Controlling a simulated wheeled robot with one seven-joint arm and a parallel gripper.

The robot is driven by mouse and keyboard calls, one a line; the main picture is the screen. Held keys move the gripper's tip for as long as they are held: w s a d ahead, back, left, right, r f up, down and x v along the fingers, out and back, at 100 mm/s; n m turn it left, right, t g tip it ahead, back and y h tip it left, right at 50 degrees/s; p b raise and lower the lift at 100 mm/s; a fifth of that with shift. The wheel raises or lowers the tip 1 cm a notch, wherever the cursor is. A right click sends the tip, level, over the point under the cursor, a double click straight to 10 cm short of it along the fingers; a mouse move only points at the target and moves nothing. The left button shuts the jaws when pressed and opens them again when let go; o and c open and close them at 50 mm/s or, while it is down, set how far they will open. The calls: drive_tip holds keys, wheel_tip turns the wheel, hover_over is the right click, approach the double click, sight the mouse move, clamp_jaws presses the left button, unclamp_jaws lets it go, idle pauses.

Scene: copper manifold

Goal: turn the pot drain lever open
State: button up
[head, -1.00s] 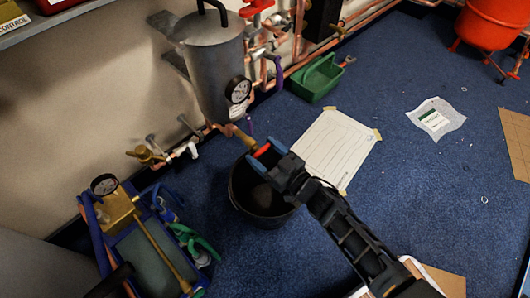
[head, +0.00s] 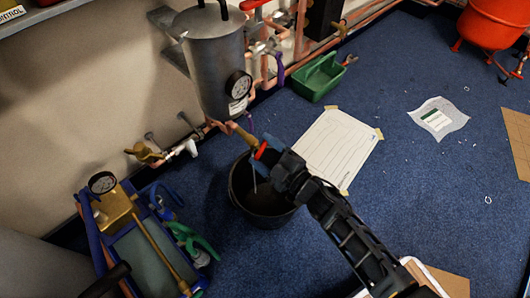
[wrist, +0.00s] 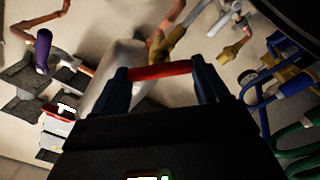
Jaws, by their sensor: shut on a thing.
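The metal pot (head: 212,62) stands against the wall with a round dial gauge on its front. A copper and brass drain pipe (head: 240,132) runs from its foot towards my gripper. My gripper (head: 263,153) is shut on the red drain lever (head: 261,149), which also shows between the blue fingertips in the wrist view (wrist: 160,71). The lever stands tilted near the pipe's end. The black bucket (head: 238,203) is on the floor below. A thin pale line, like a stream, runs down into the bucket from beside my gripper. My fingers partly hide the valve body.
A blue-framed tool tray (head: 150,262) with a gauge and brass parts stands at lower left. A green bin (head: 317,78) and a white paper sheet (head: 335,143) lie beyond the bucket. Copper pipes line the wall.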

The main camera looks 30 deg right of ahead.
drive_tip(key=n, duration=0.2)
drive_tip(key=n+b, duration=0.1)
drive_tip(key=shift+f+n, duration=0.2)
drive_tip(key=shift+n, duration=0.2)
drive_tip(key=n+b, duration=0.1)
drive_tip(key=n, duration=0.3)
drive_tip(key=shift+b, duration=0.35)
drive_tip(key=shift+n, duration=0.3)
drive_tip(key=o, duration=1.1)
drive_tip(key=shift+c, duration=0.2)
drive_tip(key=shift+s, duration=0.1)
drive_tip(key=p+v, duration=0.1)
drive_tip(key=v, duration=0.6)
drive_tip(key=shift+s+p, duration=0.3)
drive_tip(key=shift+p, duration=0.1)
